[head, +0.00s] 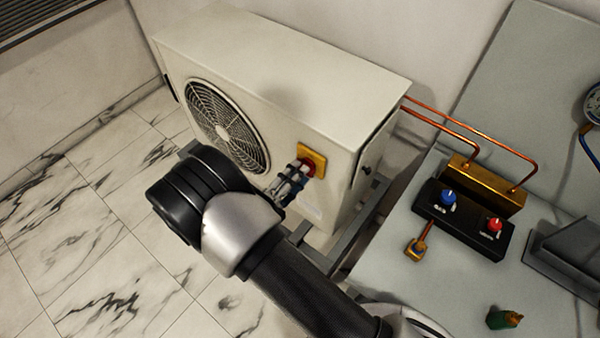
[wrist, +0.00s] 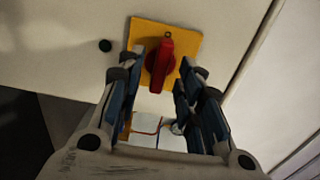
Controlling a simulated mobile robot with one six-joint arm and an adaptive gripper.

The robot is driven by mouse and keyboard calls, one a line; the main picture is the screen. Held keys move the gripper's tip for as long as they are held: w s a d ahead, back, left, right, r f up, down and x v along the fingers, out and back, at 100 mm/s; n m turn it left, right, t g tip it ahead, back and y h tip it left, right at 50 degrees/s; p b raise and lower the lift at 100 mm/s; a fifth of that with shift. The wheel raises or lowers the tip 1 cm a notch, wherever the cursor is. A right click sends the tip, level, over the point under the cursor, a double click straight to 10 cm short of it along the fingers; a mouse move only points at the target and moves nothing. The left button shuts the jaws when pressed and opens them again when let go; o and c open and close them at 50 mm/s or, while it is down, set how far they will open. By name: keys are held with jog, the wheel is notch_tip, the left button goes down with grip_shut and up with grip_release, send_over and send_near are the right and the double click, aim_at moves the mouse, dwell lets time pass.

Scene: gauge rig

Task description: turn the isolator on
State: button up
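The isolator is a red rotary handle (wrist: 161,62) on a yellow square plate (wrist: 184,33), on the side of a cream outdoor unit. In the wrist view the handle's grip stands nearly upright, tilted slightly. In the head view the yellow plate (head: 313,154) shows, with the red knob partly hidden by my gripper. My gripper (head: 298,172) is right in front of it. In the wrist view my gripper (wrist: 160,72) is open, one finger on each side of the handle, with gaps visible. Whether the fingertips reach past the handle's front is hard to tell.
The cream unit (head: 290,65) with a fan grille (head: 226,125) stands on a metal frame. At right, a grey bench (head: 440,285) holds a black manifold with blue (head: 448,198) and red (head: 494,225) knobs, copper pipes and a small green item (head: 503,318). Marble floor lies open at left.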

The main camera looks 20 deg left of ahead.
jog(key=shift+x, duration=0.85)
jog(key=shift+c, duration=0.2)
grip_shut()
